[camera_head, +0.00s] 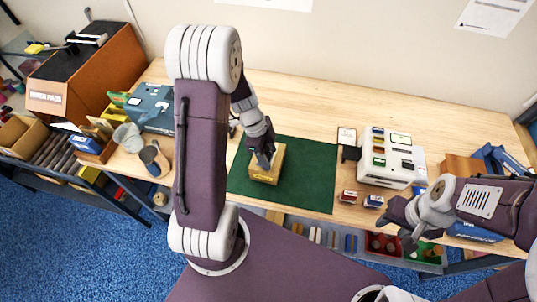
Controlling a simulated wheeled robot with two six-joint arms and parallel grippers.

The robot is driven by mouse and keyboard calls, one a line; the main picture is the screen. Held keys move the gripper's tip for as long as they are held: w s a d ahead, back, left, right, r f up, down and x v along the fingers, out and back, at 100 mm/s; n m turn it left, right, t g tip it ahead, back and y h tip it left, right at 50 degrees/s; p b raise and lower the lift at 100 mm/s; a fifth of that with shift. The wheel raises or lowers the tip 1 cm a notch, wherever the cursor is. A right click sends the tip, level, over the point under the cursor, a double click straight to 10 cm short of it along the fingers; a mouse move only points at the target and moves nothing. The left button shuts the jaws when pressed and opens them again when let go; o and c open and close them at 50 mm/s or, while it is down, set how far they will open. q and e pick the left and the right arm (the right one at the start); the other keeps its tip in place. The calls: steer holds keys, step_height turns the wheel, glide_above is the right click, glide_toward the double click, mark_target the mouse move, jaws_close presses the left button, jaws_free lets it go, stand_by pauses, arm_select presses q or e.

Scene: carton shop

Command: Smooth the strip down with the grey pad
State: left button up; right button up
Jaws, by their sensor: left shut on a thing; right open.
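A small tan carton (264,176) stands on the green mat (308,178). My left gripper (264,158) is over the carton's top and hides part of it. It is shut on a small grey thing that looks like the grey pad, at or just above the carton top; I cannot tell whether they touch. The strip cannot be made out at this size. My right gripper (402,226) is open and empty at the table's front edge, right of the mat.
A white machine (391,157) with coloured labels stands right of the mat, with small labelled blocks (348,197) before it. The mat's right half is clear.

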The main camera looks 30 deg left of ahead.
arm_select(q)
steer(key=shift+w+a, duration=0.1)
steer(key=shift+a, duration=0.05)
steer(key=shift+s+d+r, duration=0.15)
steer(key=shift+s+d, duration=0.1)
steer(key=shift+d, duration=0.05)
steer(key=shift+w+a+f+b, duration=0.2)
steer(key=shift+f+b, duration=0.1)
steer(key=shift+f, duration=0.1)
steer(key=shift+s+d+f+b, duration=0.15)
steer(key=shift+f+b, duration=0.2)
steer(key=shift+b, duration=0.2)
steer(key=shift+f+b, duration=0.75)
steer(key=shift+b, duration=0.15)
steer(key=shift+r, duration=0.1)
steer(key=shift+b, duration=0.3)
stand_by(0.7)
